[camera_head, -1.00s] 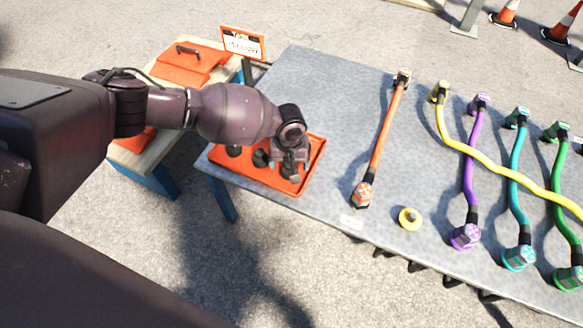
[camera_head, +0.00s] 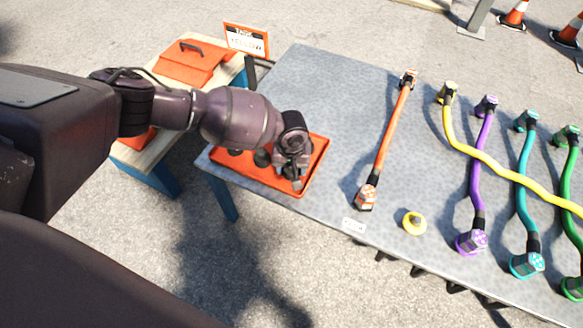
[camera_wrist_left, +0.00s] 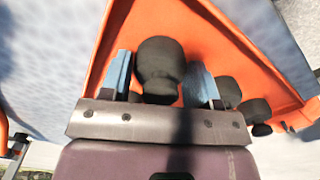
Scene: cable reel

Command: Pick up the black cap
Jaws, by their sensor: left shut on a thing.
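My left gripper (camera_head: 293,177) is low over the right part of an orange tray (camera_head: 321,152) on the grey table. In the left wrist view its two blue fingers (camera_wrist_left: 160,82) stand on either side of a black cap (camera_wrist_left: 159,60) with a rounded head, and are shut on it. In the head view the gripper mostly hides this cap. Two more black caps are in the tray, one (camera_head: 262,158) just left of the gripper and one (camera_head: 236,152) farther left. My right gripper is not in view.
Right of the tray, an orange cable (camera_head: 389,138) and a yellow cap (camera_head: 414,223) lie on the table (camera_head: 330,85). Yellow, purple, teal and green cables are farther right. A wooden side table with an orange case (camera_head: 190,62) and a sign (camera_head: 246,40) stand left.

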